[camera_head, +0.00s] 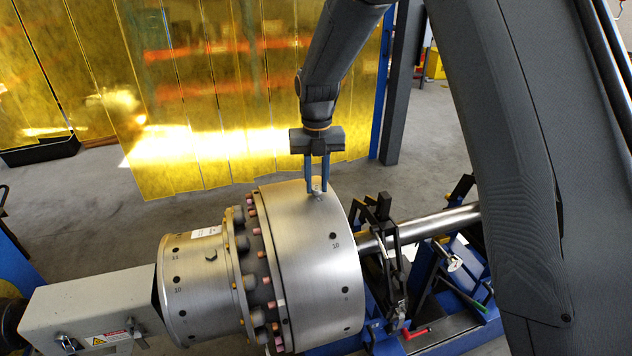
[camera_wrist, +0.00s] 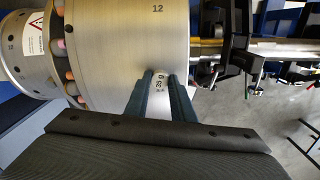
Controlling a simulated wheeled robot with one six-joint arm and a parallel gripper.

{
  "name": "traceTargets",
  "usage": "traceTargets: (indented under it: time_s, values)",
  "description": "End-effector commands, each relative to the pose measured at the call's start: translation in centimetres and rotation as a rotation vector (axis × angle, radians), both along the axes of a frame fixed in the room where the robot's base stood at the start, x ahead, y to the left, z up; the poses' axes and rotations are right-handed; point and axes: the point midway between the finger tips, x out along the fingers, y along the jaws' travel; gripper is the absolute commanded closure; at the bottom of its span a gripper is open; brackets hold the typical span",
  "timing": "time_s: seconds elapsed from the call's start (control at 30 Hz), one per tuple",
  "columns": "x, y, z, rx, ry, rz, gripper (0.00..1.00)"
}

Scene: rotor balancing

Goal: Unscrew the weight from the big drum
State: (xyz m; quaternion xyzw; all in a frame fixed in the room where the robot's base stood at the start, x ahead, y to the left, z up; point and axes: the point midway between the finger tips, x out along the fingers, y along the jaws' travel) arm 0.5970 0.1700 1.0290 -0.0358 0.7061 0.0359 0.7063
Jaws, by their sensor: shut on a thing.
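The big drum (camera_head: 308,265) is a wide silver cylinder with numbered dark holes around its rim, and it fills the middle of the wrist view (camera_wrist: 125,50). My gripper (camera_head: 318,190) points down at the top of the big drum, with its two fingers touching or nearly touching the surface. In the wrist view its fingers (camera_wrist: 162,88) are shut on the weight (camera_wrist: 159,84), a small light piece with a marking that seems to read 35 g. The weight's lower end is at the drum surface; I cannot tell how far it is screwed in.
A smaller drum (camera_head: 198,280) with a bolted flange sits left of the big drum. A shaft (camera_head: 430,226) runs right through a dark bracket on a blue stand (camera_head: 450,318). A grey box (camera_head: 85,310) stands at lower left. A yellow curtain (camera_head: 200,90) hangs behind.

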Motion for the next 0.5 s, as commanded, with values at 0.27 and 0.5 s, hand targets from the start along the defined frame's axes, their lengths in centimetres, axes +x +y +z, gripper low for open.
traceTargets:
  time_s: [0.27,0.5]
  values:
    - [-0.06,-0.03,-0.03,0.0,0.002,0.018,0.99]
    - [-0.03,-0.01,-0.02,0.0,0.001,0.017,0.56]
